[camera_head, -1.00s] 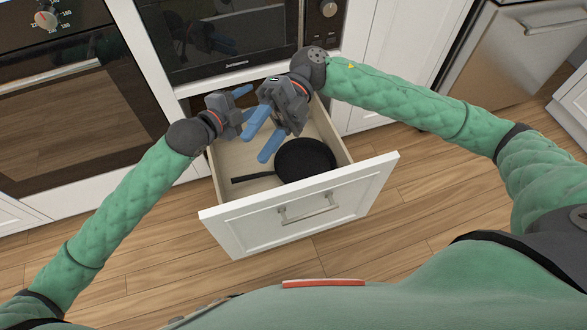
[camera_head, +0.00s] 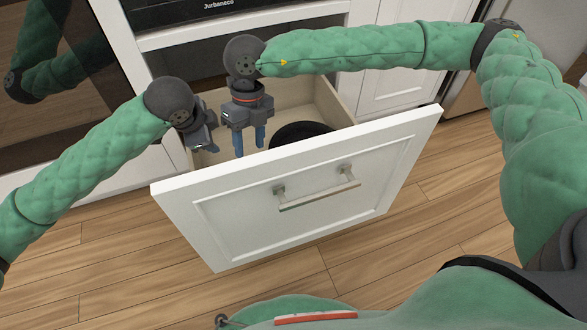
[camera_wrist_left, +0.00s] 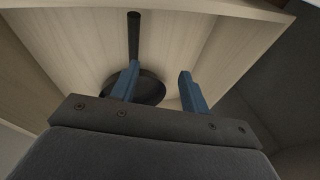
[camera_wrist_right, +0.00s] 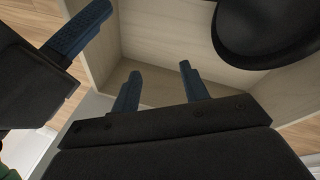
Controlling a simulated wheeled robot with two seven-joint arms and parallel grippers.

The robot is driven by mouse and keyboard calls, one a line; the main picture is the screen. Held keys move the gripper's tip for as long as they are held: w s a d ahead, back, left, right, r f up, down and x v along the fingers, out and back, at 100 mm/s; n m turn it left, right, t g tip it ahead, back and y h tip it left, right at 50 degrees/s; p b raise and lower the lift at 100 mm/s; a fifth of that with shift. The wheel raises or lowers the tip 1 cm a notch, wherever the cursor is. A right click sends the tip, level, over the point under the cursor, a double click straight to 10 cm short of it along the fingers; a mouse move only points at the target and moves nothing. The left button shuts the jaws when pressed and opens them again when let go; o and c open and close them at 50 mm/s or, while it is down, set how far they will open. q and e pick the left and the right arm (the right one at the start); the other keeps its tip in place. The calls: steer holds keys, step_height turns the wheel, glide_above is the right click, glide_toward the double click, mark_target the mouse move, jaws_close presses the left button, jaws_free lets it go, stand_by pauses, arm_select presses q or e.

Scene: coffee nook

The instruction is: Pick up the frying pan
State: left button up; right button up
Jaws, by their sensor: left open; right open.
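The black frying pan (camera_head: 300,132) lies in the open drawer (camera_head: 330,95), its near part hidden behind the drawer front. In the left wrist view the pan's round body (camera_wrist_left: 150,92) and straight handle (camera_wrist_left: 134,35) show beyond my fingers. My left gripper (camera_head: 207,147) is open and empty at the drawer's left side. My right gripper (camera_head: 249,146) is open, pointing down over the drawer, left of the pan's body. In the right wrist view the pan (camera_wrist_right: 265,35) is at the upper right, clear of my fingers (camera_wrist_right: 158,70).
The white drawer front (camera_head: 310,200) with its metal handle (camera_head: 318,190) stands between my body and the pan. My two grippers are close together; a left gripper finger (camera_wrist_right: 78,32) shows in the right wrist view. Wooden floor lies around the drawer.

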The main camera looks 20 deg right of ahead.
steer(key=w+d+f+t+h+b, duration=0.1)
steer(key=f, duration=0.2)
steer(key=w+d+f+t+h+b, duration=0.1)
steer(key=w+f+b, duration=0.1)
steer(key=f, duration=0.1)
steer(key=w+d+f+h+b, duration=0.1)
steer(key=w+d+f, duration=0.1)
steer(key=f, duration=0.1)
steer(key=shift+t, duration=0.4)
steer(key=shift+h, duration=0.3)
arm_select(q)
steer(key=f+y, duration=0.1)
steer(key=s+f+g+y, duration=0.1)
steer(key=f, duration=0.1)
steer(key=s+f+n, duration=0.1)
steer(key=f, duration=0.1)
steer(key=shift+s+d+f+g+y, duration=0.2)
steer(key=shift+d+g+y, duration=0.1)
steer(key=shift+y, duration=0.1)
steer(key=shift+f, duration=0.1)
arm_select(e)
steer(key=shift+d+f, duration=0.1)
